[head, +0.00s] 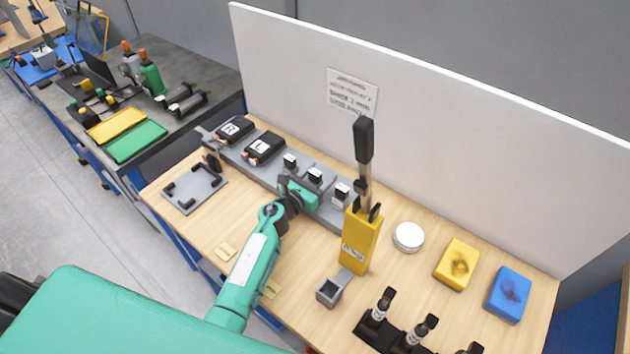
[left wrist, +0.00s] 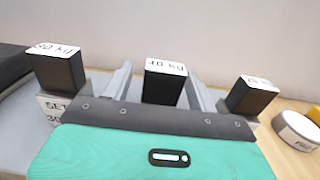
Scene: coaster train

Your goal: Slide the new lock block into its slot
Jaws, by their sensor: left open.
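Several small black blocks with white labelled tops stand in a row on a long grey rail (head: 330,211): a left block (head: 290,161), a middle block (head: 315,175) and a right block (head: 341,192). In the left wrist view, the left block (left wrist: 57,68), middle block (left wrist: 165,82) and right block (left wrist: 252,95) stand upright. My left gripper (head: 309,184) is at the middle block, its two open fingers (left wrist: 160,88) on either side with gaps visible. I cannot tell which block is the new lock block. Its slot is not clearly identifiable. My right gripper is out of view.
A white round tin (head: 408,237), yellow block (head: 457,264) and blue block (head: 509,294) lie further right. A white panel (head: 440,130) bounds the back.

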